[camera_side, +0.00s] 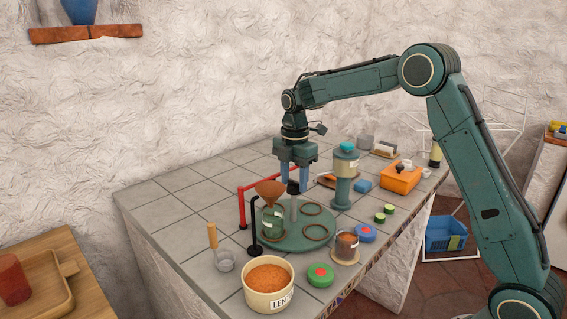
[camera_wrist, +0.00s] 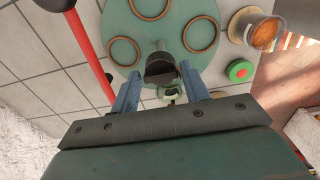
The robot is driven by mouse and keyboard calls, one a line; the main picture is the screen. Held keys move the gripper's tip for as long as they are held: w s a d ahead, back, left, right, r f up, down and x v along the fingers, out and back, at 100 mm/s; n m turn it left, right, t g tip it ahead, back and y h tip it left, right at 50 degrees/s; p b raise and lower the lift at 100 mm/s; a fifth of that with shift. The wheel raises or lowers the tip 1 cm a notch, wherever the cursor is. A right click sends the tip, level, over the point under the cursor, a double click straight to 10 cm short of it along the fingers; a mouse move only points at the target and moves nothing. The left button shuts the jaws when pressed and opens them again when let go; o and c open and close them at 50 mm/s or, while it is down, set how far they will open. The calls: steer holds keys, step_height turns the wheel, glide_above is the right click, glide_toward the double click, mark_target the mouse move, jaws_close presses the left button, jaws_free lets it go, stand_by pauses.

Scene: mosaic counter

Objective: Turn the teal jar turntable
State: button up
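The teal turntable (camera_side: 291,240) is a round disc on the counter with several brown rings on it; it also fills the top of the wrist view (camera_wrist: 133,22). A grey post with a dark knob (camera_side: 293,187) stands at its middle; the knob shows in the wrist view (camera_wrist: 160,68). A green jar with a pale label (camera_side: 272,222) stands on the disc's left under a brown funnel (camera_side: 269,191). My gripper (camera_side: 295,181) points down over the knob. In the wrist view its blue fingers (camera_wrist: 160,74) are apart, one either side of the knob, with visible gaps.
A red rail (camera_side: 242,205) stands behind the disc and a black stand (camera_side: 254,228) at its left. A bowl of orange lentils (camera_side: 268,278), a green lid (camera_side: 320,275), a filled glass jar (camera_side: 346,245) and a teal grinder (camera_side: 344,180) surround it closely. The counter's left is clear.

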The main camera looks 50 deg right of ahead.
steer(key=shift+r, duration=0.15)
step_height(320, 180, up, 14)
steer(key=shift+f, duration=0.25)
stand_by(0.5)
steer(key=shift+s+r, duration=0.1)
steer(key=shift+s, duration=0.05)
steer(key=s+a+r+m+t, duration=0.1)
steer(key=s+a+r+m, duration=0.1)
steer(key=s+m, duration=0.45)
steer(key=s+a+r+m+t, duration=0.2)
steer(key=s+a+m, duration=0.1)
steer(key=s, duration=0.7)
steer(key=s+a+f+m+t, duration=0.1)
steer(key=s+f+m, duration=0.3)
steer(key=s, duration=0.4)
steer(key=s+a+f+m+t, duration=0.1)
steer(key=s+f+m, duration=0.3)
steer(key=s, duration=0.5)
steer(key=shift+f+t, duration=0.3)
steer(key=shift+f, duration=0.15)
